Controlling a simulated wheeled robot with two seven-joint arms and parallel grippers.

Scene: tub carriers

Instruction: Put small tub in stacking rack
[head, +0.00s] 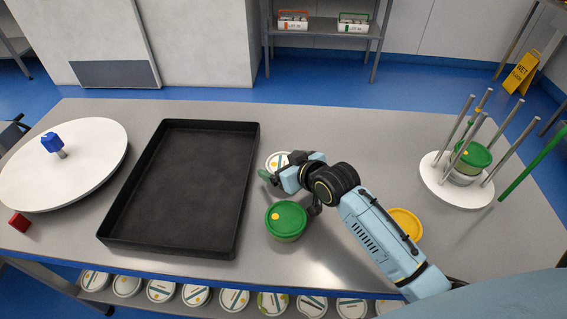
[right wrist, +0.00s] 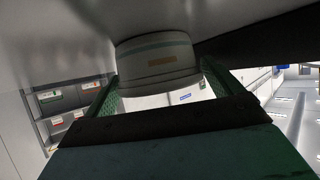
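A small white tub (head: 277,161) with a striped lid stands on the grey table, partly hidden behind my right gripper (head: 279,168). The stacking rack (head: 432,184) is a round white base with several upright metal posts, at the right. A green-lidded tub (head: 474,153) sits inside the posts. My left gripper is not in view.
A black tray (head: 240,205) and a white turntable (head: 95,165) with a blue knob fill the left.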

